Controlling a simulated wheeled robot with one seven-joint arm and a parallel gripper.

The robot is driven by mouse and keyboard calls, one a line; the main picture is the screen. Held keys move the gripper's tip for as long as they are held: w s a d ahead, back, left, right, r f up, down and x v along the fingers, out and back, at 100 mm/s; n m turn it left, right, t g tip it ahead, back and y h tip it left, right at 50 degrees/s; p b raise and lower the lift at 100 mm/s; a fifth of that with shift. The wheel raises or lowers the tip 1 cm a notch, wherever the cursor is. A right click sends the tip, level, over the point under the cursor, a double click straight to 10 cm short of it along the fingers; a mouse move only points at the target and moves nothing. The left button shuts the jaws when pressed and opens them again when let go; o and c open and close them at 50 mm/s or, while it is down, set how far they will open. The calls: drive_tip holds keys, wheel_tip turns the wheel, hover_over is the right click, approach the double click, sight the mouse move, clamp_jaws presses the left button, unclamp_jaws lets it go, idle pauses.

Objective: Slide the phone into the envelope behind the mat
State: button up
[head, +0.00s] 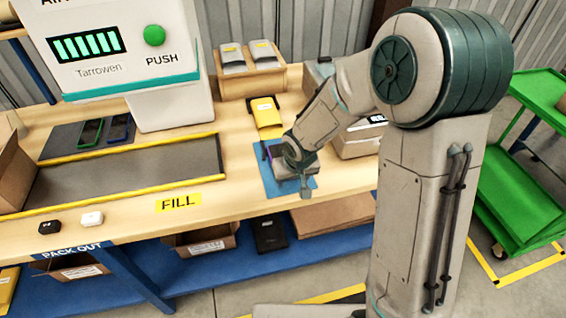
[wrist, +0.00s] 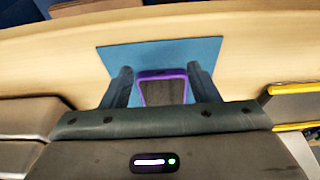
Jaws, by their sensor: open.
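The phone (wrist: 163,92), dark with a purple edge, lies on the blue mat (wrist: 225,52) in the wrist view. My open gripper (wrist: 160,78) has one finger on each side of it, with gaps on both sides. The near part of the phone is hidden behind the gripper's body. In the head view my gripper (head: 289,165) is low over the blue mat (head: 272,185) and hides most of the phone; only a purple sliver shows. The yellow envelope (head: 267,118), with a white label, lies behind the mat; its mouth is too small to make out.
A wooden tray (head: 243,86) with grey packs stands behind the envelope. A pale carton stack (head: 356,144) is right of the mat. A tall machine (head: 170,108) and a dark yellow-edged conveyor (head: 130,172) are to the left. Bare bench (head: 240,192) lies left of the mat.

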sight(279, 149)
drive_tip(key=shift+f+b, duration=1)
drive_tip(key=shift+f, duration=0.1)
drive_tip(key=shift+r, duration=0.25)
idle(0.6)
drive_tip(key=shift+w+a, duration=0.25)
drive_tip(key=shift+w, duration=0.55)
drive_tip(key=shift+w+a, duration=0.2)
drive_tip(key=shift+w, duration=0.6)
drive_tip(key=shift+w+a, duration=0.25)
drive_tip(key=shift+w, duration=0.55)
drive_tip(key=shift+w, duration=0.15)
drive_tip(key=shift+w+a, duration=0.25)
drive_tip(key=shift+w, duration=0.5)
drive_tip(key=shift+w+a, duration=0.2)
drive_tip(key=shift+w, duration=0.55)
drive_tip(key=shift+w+a, duration=0.25)
drive_tip(key=shift+w, duration=0.5)
drive_tip(key=shift+w, duration=0.1)
drive_tip(key=shift+w+a+p, duration=0.1)
drive_tip(key=shift+w+a, duration=0.15)
drive_tip(key=shift+w, duration=0.5)
drive_tip(key=shift+w+a+p, duration=0.15)
drive_tip(key=shift+w+a, duration=0.05)
drive_tip(key=shift+w, duration=0.6)
drive_tip(key=shift+w+a+p, duration=0.1)
drive_tip(key=shift+w+a, duration=0.15)
drive_tip(key=shift+w, duration=0.5)
